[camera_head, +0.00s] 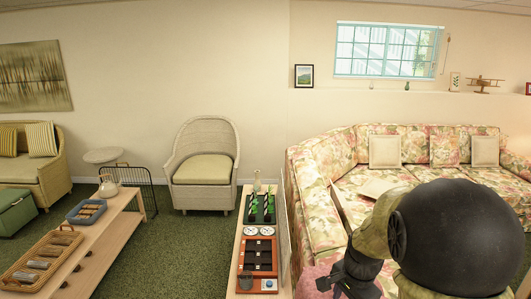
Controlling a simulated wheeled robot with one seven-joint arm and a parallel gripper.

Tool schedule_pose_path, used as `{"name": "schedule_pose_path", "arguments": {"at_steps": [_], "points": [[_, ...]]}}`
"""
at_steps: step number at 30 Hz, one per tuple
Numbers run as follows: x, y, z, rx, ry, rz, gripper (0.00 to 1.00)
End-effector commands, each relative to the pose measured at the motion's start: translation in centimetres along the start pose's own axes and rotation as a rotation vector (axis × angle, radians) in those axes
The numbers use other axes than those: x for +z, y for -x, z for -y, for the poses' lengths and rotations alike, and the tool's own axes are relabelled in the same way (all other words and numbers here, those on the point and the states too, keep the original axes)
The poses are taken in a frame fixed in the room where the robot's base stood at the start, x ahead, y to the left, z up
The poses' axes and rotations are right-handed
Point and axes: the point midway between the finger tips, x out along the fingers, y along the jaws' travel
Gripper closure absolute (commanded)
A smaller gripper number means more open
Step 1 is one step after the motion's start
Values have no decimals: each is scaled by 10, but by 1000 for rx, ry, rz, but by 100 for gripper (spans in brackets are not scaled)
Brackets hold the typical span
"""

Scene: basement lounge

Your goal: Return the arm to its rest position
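My arm (450,240) fills the lower right of the head view, with a large black rounded joint and olive-coloured links. A dark part at its lower left end seems to be my gripper (350,277), in front of the floral sofa. Its fingertips cannot be made out, so I cannot tell whether it is open or shut. No object is clearly seen in it. The arm hides part of the sofa and the floor at the lower right.
A narrow table (247,217) with trays and small green items stands left of my arm. A low wooden bench (100,246) holds baskets and a kettle. A wicker armchair (203,165) stands behind. A floral sofa (320,180) lies right. Green carpet (185,255) is clear between bench and table.

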Motion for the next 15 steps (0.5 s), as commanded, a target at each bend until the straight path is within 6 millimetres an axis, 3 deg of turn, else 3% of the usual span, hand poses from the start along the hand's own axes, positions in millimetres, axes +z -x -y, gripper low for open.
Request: {"name": "schedule_pose_path", "arguments": {"at_steps": [15], "points": [[78, 10, -60, -41, 966, -93, 48]]}}
